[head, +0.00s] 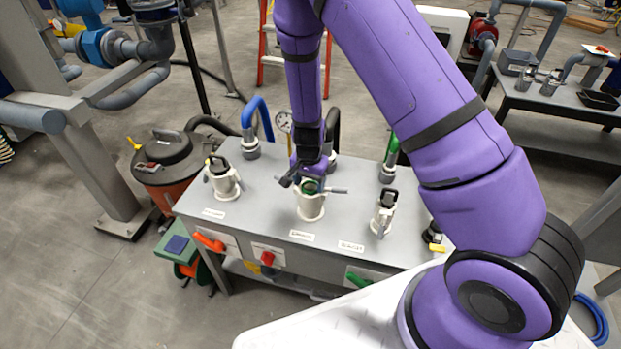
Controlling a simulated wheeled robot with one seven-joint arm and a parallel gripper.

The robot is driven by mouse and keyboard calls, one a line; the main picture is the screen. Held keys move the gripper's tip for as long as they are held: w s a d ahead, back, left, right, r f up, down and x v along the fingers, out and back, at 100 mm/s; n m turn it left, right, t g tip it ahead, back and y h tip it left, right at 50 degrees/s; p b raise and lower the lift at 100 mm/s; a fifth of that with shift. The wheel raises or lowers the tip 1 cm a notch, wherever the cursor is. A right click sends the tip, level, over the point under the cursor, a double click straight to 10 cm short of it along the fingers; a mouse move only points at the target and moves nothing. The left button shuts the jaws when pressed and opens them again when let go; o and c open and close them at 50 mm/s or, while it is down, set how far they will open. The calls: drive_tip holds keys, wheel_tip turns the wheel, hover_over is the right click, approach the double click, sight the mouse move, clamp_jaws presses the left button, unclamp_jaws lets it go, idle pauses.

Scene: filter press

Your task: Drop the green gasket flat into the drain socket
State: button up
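The drain socket (311,207) seems to be the cream cup in the middle of the grey bench, with side levers and a small label in front that is hard to read. The green gasket (311,186) shows as a small green patch at the mouth of this socket. My gripper (301,179) reaches down from above, right at the socket's mouth and close to the gasket. Its dark parts hide some of the rim. I cannot tell whether the fingers touch the gasket, or whether the gasket lies flat or tilted.
A similar capped coupling (223,179) stands on the left of the bench (262,205), another (384,213) on the right. An orange-brown drum (168,168) stands left.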

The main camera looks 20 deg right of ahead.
drive_tip(key=shift+o, duration=1.2)
drive_tip(key=shift+r, duration=0.1)
wheel_tip(320, 180, up, 23)
drive_tip(key=s+d+n+y, duration=0.2)
drive_tip(key=s+d+r+n+t, duration=0.25)
drive_tip(key=s+r, duration=0.45)
drive_tip(key=r, duration=0.4)
drive_tip(key=s+d+r+n+t+h, duration=0.1)
drive_tip(key=s+r+n, duration=0.1)
drive_tip(key=s+r, duration=0.3)
drive_tip(key=s+d+r+n+t+h, duration=0.1)
drive_tip(key=s+r, duration=0.4)
drive_tip(key=s, duration=0.8)
drive_tip(key=shift+s+d+r+n+t, duration=0.35)
drive_tip(key=shift+s+d+n, duration=0.05)
drive_tip(key=shift+d+n, duration=0.4)
